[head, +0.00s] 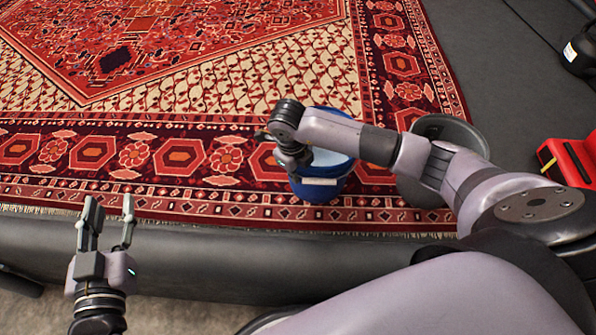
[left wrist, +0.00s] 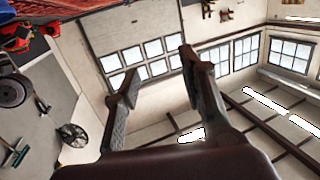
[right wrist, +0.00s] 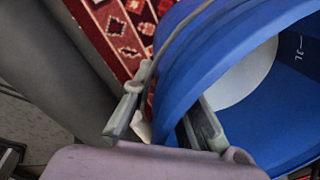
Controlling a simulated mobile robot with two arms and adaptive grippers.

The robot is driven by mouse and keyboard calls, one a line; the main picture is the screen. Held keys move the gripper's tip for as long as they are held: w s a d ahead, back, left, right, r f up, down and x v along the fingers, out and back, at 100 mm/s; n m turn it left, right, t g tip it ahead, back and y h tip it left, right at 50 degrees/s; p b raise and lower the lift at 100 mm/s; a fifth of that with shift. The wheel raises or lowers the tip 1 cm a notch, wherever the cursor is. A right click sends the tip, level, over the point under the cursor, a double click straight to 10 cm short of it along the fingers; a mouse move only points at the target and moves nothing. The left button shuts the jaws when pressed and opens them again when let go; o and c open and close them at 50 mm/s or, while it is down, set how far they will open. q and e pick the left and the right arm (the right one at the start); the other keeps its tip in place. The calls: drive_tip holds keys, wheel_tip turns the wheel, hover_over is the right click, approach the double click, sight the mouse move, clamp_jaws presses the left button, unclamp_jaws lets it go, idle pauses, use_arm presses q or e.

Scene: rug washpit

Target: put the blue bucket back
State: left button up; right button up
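The blue bucket (head: 322,190) stands upright on the patterned rug near its front edge, with a pale inside and a white handle grip on its front. Part of it is hidden by my right arm. My right gripper (head: 290,165) points down at the bucket's left rim. In the right wrist view the fingers of my right gripper (right wrist: 175,85) are apart, with the blue bucket wall (right wrist: 178,75) between them; one finger is outside, the other inside. I cannot tell if they touch it. My left gripper (head: 108,222) is open and empty, left of the bucket, pointing up.
A grey bucket (head: 450,130) stands right of the blue one, partly behind my right arm. A red case (head: 568,160) is at the far right. A dark padded rim (head: 200,255) runs along the rug's front. The rug (head: 200,60) is otherwise clear.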

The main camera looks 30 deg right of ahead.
drive_tip(key=shift+o, duration=0.8)
